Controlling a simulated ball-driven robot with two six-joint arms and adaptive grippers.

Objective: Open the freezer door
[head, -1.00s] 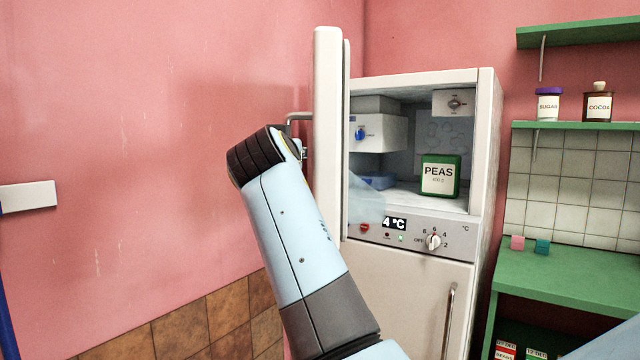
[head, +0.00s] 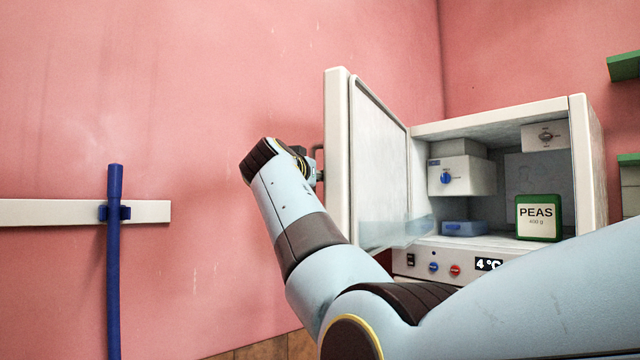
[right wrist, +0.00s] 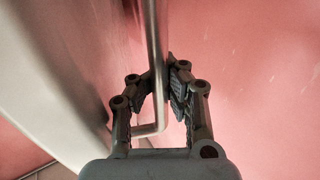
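The freezer door (head: 338,170) stands wide open on the left side of the freezer compartment (head: 590,165), its white inner face showing. Its metal handle (head: 319,160) is on the outer side, mostly hidden by the door edge and my arm. My right gripper (head: 312,168) is at this handle. In the right wrist view the handle bar (right wrist: 152,35) runs between the fingers of my right gripper (right wrist: 158,85). The fingers are apart, with a visible gap between the left finger and the bar. My left gripper is out of view.
A green PEAS box (head: 538,217) and a blue container (head: 465,228) are inside the compartment. A white wall rail (head: 50,212) with a blue pole (head: 114,270) is at the left. Green shelves (head: 624,66) are at the right. Pink wall lies behind the door.

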